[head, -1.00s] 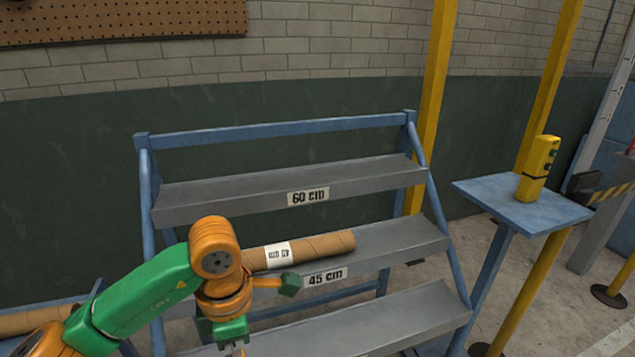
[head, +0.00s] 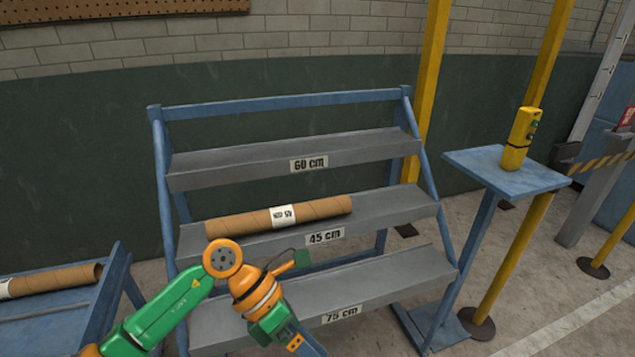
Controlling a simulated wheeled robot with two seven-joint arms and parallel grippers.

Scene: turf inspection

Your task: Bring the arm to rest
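My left arm, green and orange, comes in from the lower left. Its gripper (head: 300,345) points down at the bottom edge, in front of the rack's lowest shelf. Its fingertips are cut off or too unclear to tell open from shut. A brown cardboard tube (head: 240,223) with a white label lies on the middle shelf, marked 45 cm, behind and above my gripper and apart from it. My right gripper is not in view.
The blue-framed rack (head: 285,105) has three grey shelves; the 60 cm shelf (head: 240,178) and visible 75 cm shelf (head: 400,277) are bare. Another tube (head: 60,280) lies on a blue stand at left. A yellow device (head: 521,138) stands on a blue pedestal (head: 480,165) at right.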

